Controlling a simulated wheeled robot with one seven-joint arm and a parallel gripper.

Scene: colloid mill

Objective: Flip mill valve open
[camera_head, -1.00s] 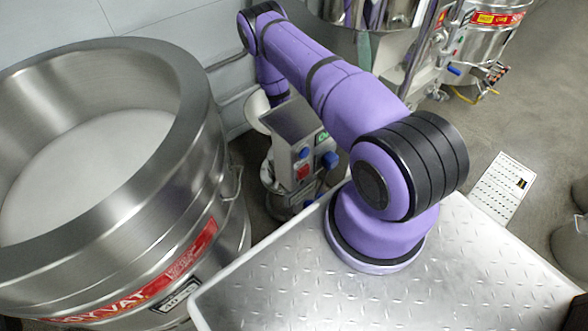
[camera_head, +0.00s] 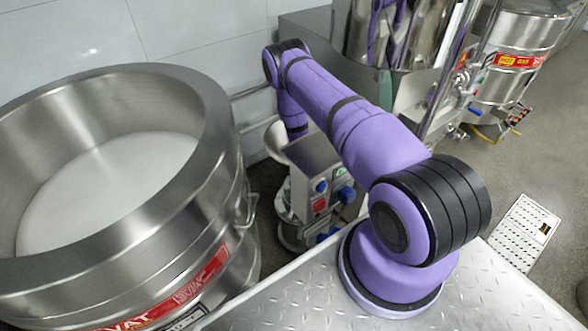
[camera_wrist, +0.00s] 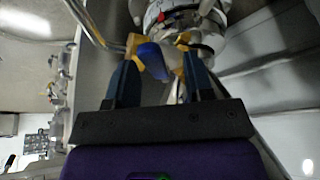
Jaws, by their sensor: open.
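The colloid mill (camera_head: 325,170) stands on the floor between the vat and my base, a steel box with a red button and blue knobs. My arm reaches over behind it, and my gripper is hidden there in the head view. In the wrist view my gripper (camera_wrist: 158,44) is open, with yellow-tipped fingers. A blue handle (camera_wrist: 152,62), which looks like the mill's valve lever, lies between the fingers, nearer the left one. Whether a finger touches it I cannot tell. A white and steel rounded body (camera_wrist: 195,22) lies just beyond the fingertips.
A large steel vat (camera_head: 215,195) stands close on the left. A tall steel vessel (camera_head: 400,35) and a red-labelled tank (camera_head: 515,60) stand at the back right. A bent metal pipe (camera_wrist: 90,25) passes close to the left finger. Open floor (camera_head: 500,170) lies at right.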

